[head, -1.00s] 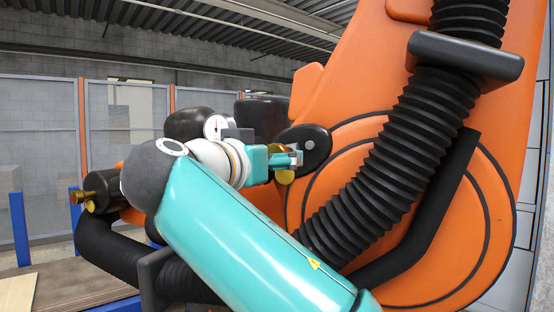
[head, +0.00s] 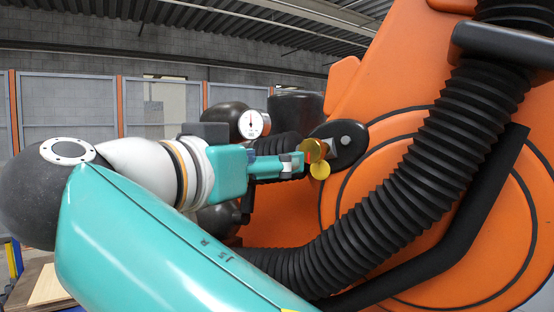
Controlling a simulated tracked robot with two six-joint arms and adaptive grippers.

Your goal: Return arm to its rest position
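One teal arm shows in the head view, rising from the bottom centre toward the left, and I take it as my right arm. Its wrist bends back so that my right gripper (head: 290,166) points right. The gripper's slim teal fingers lie nearly in line from this side, so their opening is unclear. The tips are close to a small brass-coloured round fitting (head: 314,152) in front of the orange machine (head: 380,150). I cannot tell whether they touch it. No board is seen in the gripper. My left gripper is not in view.
A thick black ribbed hose (head: 400,205) curves across the orange machine and passes behind the arm. A white dial gauge (head: 251,124) sits behind the wrist. A pale wooden board (head: 50,286) lies at the lower left. Fence panels (head: 65,105) stand behind.

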